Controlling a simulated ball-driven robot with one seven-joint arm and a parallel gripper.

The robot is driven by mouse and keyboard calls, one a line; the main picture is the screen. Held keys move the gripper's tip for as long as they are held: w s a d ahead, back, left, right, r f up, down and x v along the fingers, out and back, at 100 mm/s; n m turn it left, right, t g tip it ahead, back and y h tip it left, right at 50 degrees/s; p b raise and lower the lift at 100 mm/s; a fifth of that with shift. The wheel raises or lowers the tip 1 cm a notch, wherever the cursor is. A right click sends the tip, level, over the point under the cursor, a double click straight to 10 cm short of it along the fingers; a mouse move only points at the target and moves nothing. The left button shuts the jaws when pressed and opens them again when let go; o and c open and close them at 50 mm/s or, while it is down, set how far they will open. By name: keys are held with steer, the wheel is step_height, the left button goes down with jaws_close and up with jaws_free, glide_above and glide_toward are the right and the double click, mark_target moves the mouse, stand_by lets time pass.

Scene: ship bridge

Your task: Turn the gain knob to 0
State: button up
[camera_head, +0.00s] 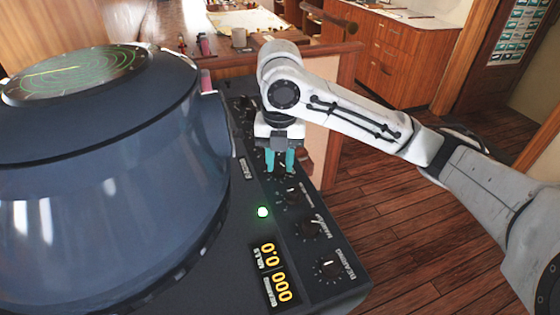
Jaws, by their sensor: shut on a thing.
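My gripper (281,171) points down at the row of knobs on the dark radar console panel (345,287). Its two teal fingers are shut on a small dark knob in that row. The fingers and wrist mostly cover this knob, and its pointer and scale cannot be read. I cannot read its label, so I cannot confirm from the picture that it is the gain knob.
Nearer knobs are the bearing knob (329,267), a knob above it (310,228) and another (292,196). A green lamp (263,212) is lit beside yellow digit displays (276,272). The big round radar housing (110,190) stands close on the left. Wooden floor (420,245) lies right.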

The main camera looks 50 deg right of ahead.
mark_target(280, 163)
steer(key=shift+n+b, duration=0.6)
steer(key=shift+n, duration=1.6)
steer(key=o, duration=1.1)
steer(key=shift+c, duration=0.2)
steer(key=shift+r, duration=0.1)
step_height(280, 163, up, 11)
steer(key=shift+p, duration=0.4)
steer(key=shift+f, duration=0.2)
